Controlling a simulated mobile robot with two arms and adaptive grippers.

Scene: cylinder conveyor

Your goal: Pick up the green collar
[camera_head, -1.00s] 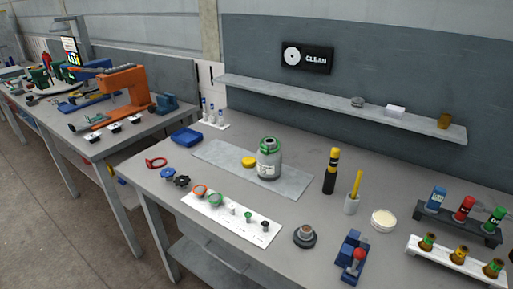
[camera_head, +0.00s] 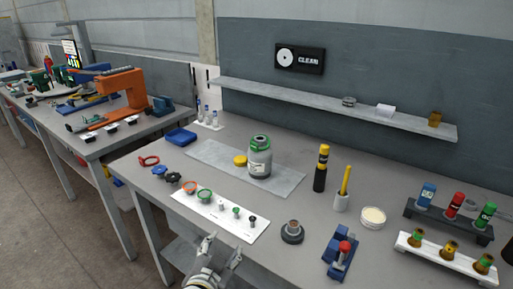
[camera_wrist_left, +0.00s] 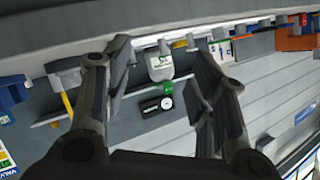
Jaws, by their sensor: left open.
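A green ring-shaped collar (camera_head: 204,196) lies on the white strip (camera_head: 240,225) in the head view, beside an orange ring (camera_head: 190,187). Another green collar (camera_head: 260,141) sits around the neck of the grey bottle (camera_head: 260,163). I cannot tell which one the task means. My left gripper (camera_head: 222,251) is at the bottom of the head view, open and empty, in front of the white strip and apart from both collars. Its open fingers (camera_wrist_left: 165,55) also show in the left wrist view, where the bottle appears upside down beyond them. My right gripper is not visible.
Black knobs (camera_head: 171,174) and a red ring (camera_head: 149,161) lie left of the strip. A dark round base (camera_head: 292,233), a blue fixture (camera_head: 340,256) and a white rack (camera_head: 452,259) stand to the right. A grey mat (camera_head: 215,164) lies under the bottle.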

